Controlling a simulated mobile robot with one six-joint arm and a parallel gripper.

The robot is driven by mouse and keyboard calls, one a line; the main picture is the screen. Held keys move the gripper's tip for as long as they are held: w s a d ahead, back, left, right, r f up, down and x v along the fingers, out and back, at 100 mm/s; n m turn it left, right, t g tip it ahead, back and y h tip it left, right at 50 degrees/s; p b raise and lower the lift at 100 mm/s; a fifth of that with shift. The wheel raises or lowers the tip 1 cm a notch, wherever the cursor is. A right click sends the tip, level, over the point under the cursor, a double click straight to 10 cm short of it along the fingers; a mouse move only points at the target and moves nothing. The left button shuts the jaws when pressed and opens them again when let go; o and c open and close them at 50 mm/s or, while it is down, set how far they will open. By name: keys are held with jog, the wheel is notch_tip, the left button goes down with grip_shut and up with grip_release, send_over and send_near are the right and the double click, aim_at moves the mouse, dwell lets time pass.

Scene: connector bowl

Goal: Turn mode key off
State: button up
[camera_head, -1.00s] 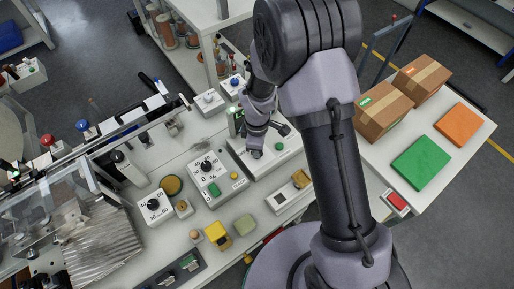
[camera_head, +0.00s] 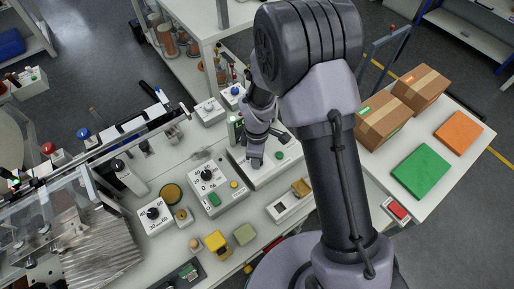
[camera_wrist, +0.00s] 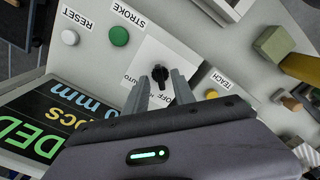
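The mode key (camera_wrist: 160,74) is a small black key knob on a white plate of the control panel, in the wrist view. AUTO and OFF labels are partly visible around it, and my fingers cover part of the plate. I cannot tell exactly which label it points to. My gripper (camera_wrist: 158,83) is open, its two grey fingers at either side of the key's near side; contact cannot be told. In the head view, my gripper (camera_head: 256,161) is low over the pale control box (camera_head: 284,167), and the key is hidden there.
Beside the key are a green STROKE button (camera_wrist: 119,36), a white RESET button (camera_wrist: 70,38), a yellow button (camera_wrist: 211,94) by the TEACH label and a display (camera_wrist: 45,125). A dial box (camera_head: 207,200) stands left of the control box. Cardboard boxes (camera_head: 383,120) lie at right.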

notch_tip(320, 180, up, 17)
jog(key=p, duration=0.4)
jog(key=s+d+r+m+t+y+b, duration=0.1)
jog(key=s+d+r+m+t+b, duration=0.2)
jog(key=s+m+b, duration=0.3)
jog(key=s+d+r+m+t+y+b, duration=0.1)
jog(key=s+d+r+m+b, duration=0.3)
jog(key=s+m, duration=0.7)
jog(key=d+m+t+b, duration=0.1)
jog(key=m+b, duration=0.1)
jog(key=m, duration=0.1)
jog(key=shift+s+d+r+t, duration=0.35)
jog(key=shift+t, duration=0.05)
